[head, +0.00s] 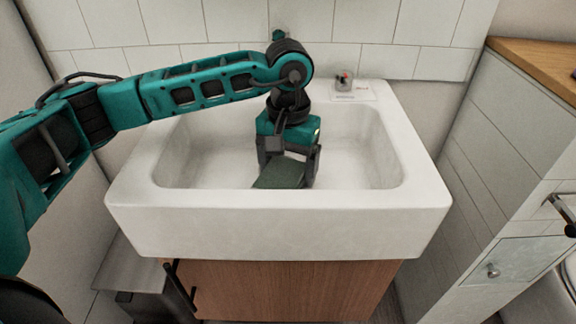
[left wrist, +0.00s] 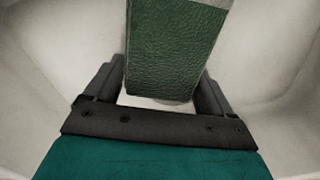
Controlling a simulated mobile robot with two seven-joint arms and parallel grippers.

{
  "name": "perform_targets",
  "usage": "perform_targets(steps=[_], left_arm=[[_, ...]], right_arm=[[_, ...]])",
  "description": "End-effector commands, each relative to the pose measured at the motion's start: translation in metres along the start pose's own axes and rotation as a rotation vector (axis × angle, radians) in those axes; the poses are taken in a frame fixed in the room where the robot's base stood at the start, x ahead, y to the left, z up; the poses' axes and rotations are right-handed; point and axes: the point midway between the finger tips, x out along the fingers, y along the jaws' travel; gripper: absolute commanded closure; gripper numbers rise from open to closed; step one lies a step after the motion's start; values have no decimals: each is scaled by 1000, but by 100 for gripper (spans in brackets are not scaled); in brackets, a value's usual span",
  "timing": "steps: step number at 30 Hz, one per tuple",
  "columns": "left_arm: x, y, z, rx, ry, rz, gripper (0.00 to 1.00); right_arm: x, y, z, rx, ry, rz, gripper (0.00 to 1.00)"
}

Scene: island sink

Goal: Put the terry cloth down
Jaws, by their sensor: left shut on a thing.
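The terry cloth (head: 281,173) looks like a dark green, flat rectangular slab. In the left wrist view the terry cloth (left wrist: 172,50) has a grained surface and sits between the two dark fingers. My left gripper (head: 287,172) points down into the white sink (head: 280,225) and is shut on the cloth. The cloth is inside the basin, near the front wall. I cannot tell whether it touches the basin floor. My right gripper is not in view.
A white cabinet with a wooden top (head: 535,60) is at the right. A grey bin (head: 145,280) stands at lower left. The basin's right side is clear.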

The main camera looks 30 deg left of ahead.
Motion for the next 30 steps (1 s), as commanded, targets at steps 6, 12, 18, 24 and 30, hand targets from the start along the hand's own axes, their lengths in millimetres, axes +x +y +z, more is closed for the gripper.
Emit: perform_targets(steps=[6,12,18,24,30], left_arm=[[5,0,0,0,0,0,51],[3,0,0,0,0,0,0],[2,0,0,0,0,1,0],[-15,0,-1,0,3,2,0],[-59,0,-1,0,5,1,0]], right_arm=[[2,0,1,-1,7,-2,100],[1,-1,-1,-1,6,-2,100],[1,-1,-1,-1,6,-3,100],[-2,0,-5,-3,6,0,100],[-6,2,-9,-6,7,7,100]])
